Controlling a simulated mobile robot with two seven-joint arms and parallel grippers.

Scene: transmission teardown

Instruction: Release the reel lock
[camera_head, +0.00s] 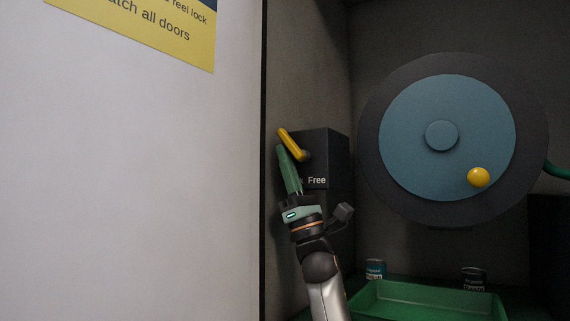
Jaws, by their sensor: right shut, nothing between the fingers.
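The reel lock is a dark box (330,150) on the cabinet's left inner wall, with a yellow lever (292,145) on its front. The lever slants up to the left from its pivot. The word "Free" shows on the box to the right; the label left of it is mostly hidden by my gripper. My right gripper (282,152) has green fingers, shut and empty, with the tips just below the lever's upper end; I cannot tell if they touch it. The reel (400,130) is a large dark disc with a blue face and a yellow knob (478,177). My left gripper is not in view.
A green tray (430,301) lies below the reel, with two small cans (375,270) (473,279) behind it. A pale panel (130,190) with a yellow sign (150,35) fills the left side. A green hose (557,169) shows at the right edge.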

